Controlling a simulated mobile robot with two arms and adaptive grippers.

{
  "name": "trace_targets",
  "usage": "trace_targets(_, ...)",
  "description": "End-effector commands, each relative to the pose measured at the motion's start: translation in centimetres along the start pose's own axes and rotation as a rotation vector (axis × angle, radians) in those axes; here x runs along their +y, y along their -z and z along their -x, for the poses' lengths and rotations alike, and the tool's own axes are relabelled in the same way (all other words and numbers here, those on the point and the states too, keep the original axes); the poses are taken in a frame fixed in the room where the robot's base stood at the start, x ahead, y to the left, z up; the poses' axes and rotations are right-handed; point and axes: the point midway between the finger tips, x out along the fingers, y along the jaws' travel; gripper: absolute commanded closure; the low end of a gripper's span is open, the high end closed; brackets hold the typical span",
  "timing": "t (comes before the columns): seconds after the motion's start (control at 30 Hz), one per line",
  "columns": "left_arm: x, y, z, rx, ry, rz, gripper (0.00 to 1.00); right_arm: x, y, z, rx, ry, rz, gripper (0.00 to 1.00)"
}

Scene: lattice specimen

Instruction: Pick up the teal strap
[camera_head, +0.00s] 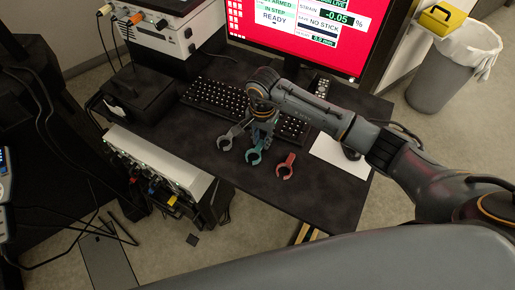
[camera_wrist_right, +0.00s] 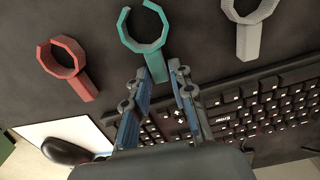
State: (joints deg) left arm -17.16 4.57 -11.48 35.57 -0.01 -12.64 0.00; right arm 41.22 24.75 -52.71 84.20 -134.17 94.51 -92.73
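The teal strap (camera_head: 254,157) lies on the dark desk between a grey strap and a red strap. It has an open ring and a short straight handle. In the right wrist view, the teal strap (camera_wrist_right: 146,46) has its ring beyond my fingertips and its handle reaching back toward the gap between them. My right gripper (camera_head: 263,132) is above the desk at the handle end. In the wrist view, my right gripper (camera_wrist_right: 164,80) has its two fingers apart, one on each side of the handle. I cannot tell whether either finger touches it. My left gripper is not in view.
The red strap (camera_head: 285,167) and grey strap (camera_head: 231,136) lie close on either side. A black keyboard (camera_head: 221,101) is under and behind my right gripper. A white sheet (camera_head: 338,158) and a mouse (camera_head: 351,153) lie to the right. A monitor (camera_head: 318,39) stands behind.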

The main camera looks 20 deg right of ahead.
Motion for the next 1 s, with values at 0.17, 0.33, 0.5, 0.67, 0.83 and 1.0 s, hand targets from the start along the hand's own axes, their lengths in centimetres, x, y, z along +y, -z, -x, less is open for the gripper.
trace_targets(0.17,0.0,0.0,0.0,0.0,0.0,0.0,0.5,0.0,0.0,0.0,0.0,0.0,0.0,0.96)
trace_targets(0.33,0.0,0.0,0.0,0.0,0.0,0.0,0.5,0.0,0.0,0.0,0.0,0.0,0.0,0.96)
trace_targets(0.5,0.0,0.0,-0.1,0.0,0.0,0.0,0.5,0.0,0.1,0.5,0.002,0.001,0.0,0.96)
trace_targets(0.67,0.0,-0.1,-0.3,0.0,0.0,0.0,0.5,-0.1,0.1,2.1,0.003,0.003,0.0,0.96)
trace_targets(0.83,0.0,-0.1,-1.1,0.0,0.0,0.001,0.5,-0.2,-1.6,5.0,0.004,0.005,0.007,0.96)
trace_targets(1.0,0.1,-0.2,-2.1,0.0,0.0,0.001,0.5,-0.3,-5.0,8.9,0.005,0.007,0.007,0.96)
